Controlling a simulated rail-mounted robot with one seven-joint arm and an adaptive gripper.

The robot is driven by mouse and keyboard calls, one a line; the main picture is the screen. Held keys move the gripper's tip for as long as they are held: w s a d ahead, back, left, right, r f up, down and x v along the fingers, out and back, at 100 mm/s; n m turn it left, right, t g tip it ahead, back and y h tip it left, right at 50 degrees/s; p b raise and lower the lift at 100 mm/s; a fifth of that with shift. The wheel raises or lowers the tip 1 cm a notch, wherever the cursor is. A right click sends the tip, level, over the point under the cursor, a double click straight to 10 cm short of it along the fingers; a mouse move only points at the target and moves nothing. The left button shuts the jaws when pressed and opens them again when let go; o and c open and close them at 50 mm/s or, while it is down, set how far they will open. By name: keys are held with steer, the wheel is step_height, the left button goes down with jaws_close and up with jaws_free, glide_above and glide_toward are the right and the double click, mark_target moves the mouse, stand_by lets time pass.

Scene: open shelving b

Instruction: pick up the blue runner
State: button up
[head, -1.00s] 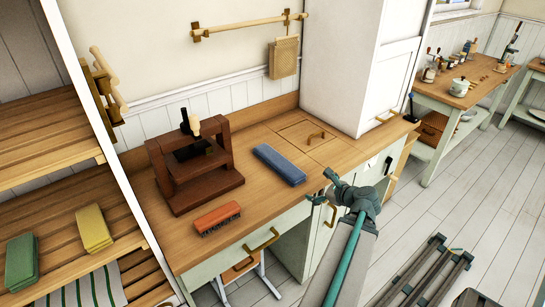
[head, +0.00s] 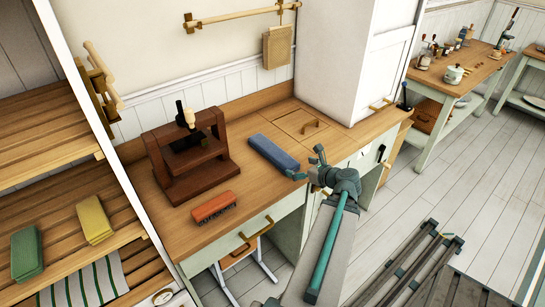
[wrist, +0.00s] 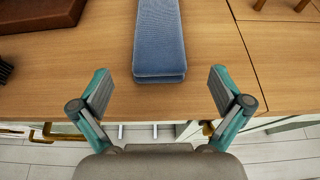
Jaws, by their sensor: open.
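The blue runner (head: 273,152) is a long folded blue cloth lying flat on the wooden counter, between the dark wooden press and the hatch with a handle. In the wrist view the blue runner (wrist: 159,40) points away from me, its near end centred ahead of the fingers. My gripper (head: 308,168) is at the counter's front edge, close to the near end of the runner. In the wrist view my gripper (wrist: 160,88) is open and empty, its fingers spread wider than the runner, whose near end lies just beyond the fingertips.
The dark wooden press (head: 185,155) stands left of the runner on the counter (head: 240,185). An orange brush (head: 215,207) lies near the front edge. A tall white cabinet (head: 350,55) rises behind on the right. Shelves at left hold green (head: 26,252) and yellow (head: 94,220) folded cloths.

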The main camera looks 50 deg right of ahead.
mark_target(288, 161)
steer(key=p+x, duration=0.1)
steer(key=x, duration=0.3)
steer(key=shift+w+r, duration=0.1)
steer(key=shift+w, duration=0.05)
steer(key=p+x, duration=0.2)
steer(key=x, duration=0.1)
steer(key=shift+w+r, duration=0.1)
steer(key=shift+w, duration=0.1)
steer(key=shift+w+d+f, duration=0.1)
steer(key=shift+w+f, duration=0.25)
steer(key=shift+w, duration=0.15)
steer(key=shift+c, duration=0.3)
steer(key=shift+s, duration=0.1)
steer(key=c, duration=1.4)
